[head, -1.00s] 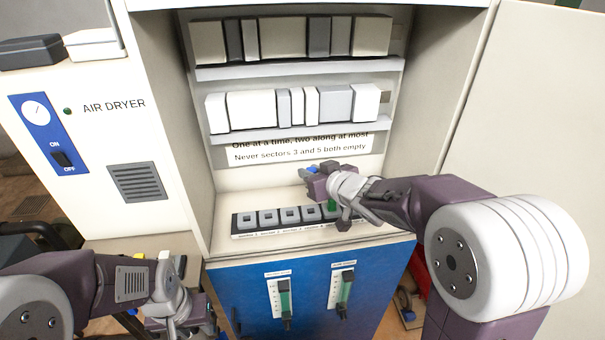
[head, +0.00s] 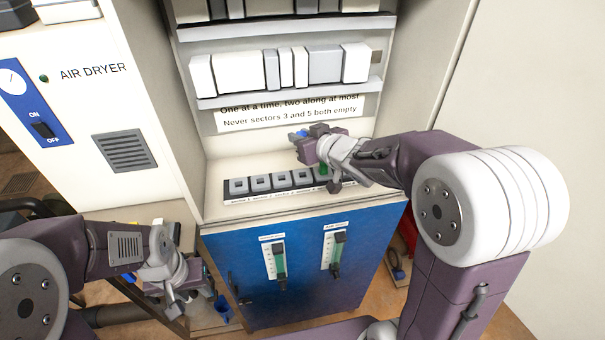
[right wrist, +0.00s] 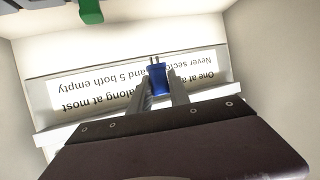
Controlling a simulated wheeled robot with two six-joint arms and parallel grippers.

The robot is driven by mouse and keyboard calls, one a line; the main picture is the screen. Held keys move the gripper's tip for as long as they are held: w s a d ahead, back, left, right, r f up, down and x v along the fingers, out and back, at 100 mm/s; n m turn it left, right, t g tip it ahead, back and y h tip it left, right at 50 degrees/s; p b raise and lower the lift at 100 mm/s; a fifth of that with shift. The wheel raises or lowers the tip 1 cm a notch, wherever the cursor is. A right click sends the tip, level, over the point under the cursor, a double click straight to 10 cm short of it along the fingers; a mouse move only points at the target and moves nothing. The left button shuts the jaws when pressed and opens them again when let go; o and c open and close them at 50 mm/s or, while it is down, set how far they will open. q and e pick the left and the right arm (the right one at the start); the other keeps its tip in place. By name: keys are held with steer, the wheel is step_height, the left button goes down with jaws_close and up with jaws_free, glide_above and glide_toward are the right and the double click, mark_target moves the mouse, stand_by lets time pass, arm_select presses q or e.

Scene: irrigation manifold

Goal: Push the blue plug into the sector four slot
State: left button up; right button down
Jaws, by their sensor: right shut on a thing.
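The blue plug (right wrist: 158,80) is between the two fingers of my right gripper (right wrist: 162,76), its prongs pointing away from the wrist. In the head view the plug's blue (head: 299,134) shows at the tip of my right gripper (head: 304,143), above and behind the slot row. The row of grey square slots (head: 261,183) lies on the cabinet ledge with a label strip along its front. The sector labels are too small to read surely, and my right arm covers the row's right end. My left gripper (head: 187,292) is low at the left, away from the row; its fingers are unclear.
A green plug (head: 323,171) stands in the row just below my right gripper; it also shows in the right wrist view (right wrist: 90,10). A sign (head: 290,112) is on the back wall under shelves of boxes. Cabinet walls close in both sides. The ledge's left part is clear.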

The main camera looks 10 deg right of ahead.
step_height(320, 180, down, 4)
steer(key=shift+d+b, duration=0.15)
steer(key=shift+b, duration=0.5)
steer(key=shift+w, duration=0.2)
steer(key=shift+f+b, duration=0.55)
step_height(320, 180, down, 5)
steer(key=b, duration=0.4)
steer(key=shift+r+b, duration=0.15)
steer(key=shift+b, duration=0.2)
steer(key=shift+s+r, duration=0.1)
steer(key=shift+p, duration=0.3)
steer(key=shift+f+b, duration=0.6)
steer(key=shift+f, duration=0.05)
